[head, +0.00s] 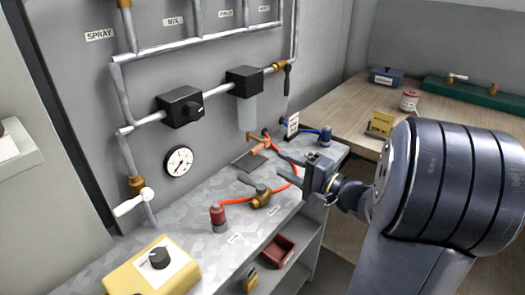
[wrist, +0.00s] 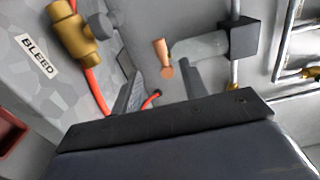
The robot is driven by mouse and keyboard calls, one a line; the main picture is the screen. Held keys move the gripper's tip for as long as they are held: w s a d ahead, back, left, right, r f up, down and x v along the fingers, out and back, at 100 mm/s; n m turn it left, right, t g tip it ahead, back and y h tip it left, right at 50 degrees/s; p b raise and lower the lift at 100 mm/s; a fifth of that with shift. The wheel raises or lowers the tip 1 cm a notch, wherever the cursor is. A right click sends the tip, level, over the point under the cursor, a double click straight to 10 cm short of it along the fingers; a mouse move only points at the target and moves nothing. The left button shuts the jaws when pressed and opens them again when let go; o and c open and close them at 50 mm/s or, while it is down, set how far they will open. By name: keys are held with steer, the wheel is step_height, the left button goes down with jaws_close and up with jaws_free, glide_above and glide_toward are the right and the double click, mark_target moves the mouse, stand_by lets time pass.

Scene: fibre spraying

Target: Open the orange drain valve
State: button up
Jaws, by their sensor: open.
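The orange drain valve (head: 259,147) is a small copper-orange handle below the clear filter bowl (head: 247,115) at the back of the bench. In the wrist view the orange valve (wrist: 161,50) hangs between and beyond my fingers, with a round end facing me. My gripper (head: 283,167) is open and empty, just right of and in front of the valve in the head view. Its two dark fingers (wrist: 162,68) stand on either side of the valve in the wrist picture. I see no clear contact, and the exact gap is hard to tell.
A brass valve (head: 262,197) with a dark lever and a red hose lies close by, beside a BLEED label (wrist: 38,56). A red-topped cylinder (head: 218,217) and yellow box (head: 152,270) stand on the bench. Black units (head: 180,108) and pipes cover the panel.

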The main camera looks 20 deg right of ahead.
mark_target(256, 153)
steer(key=p+x, duration=0.1)
steer(key=x, duration=0.9)
steer(key=shift+a, duration=0.25)
steer(key=shift+c, duration=0.2)
jaws_close()
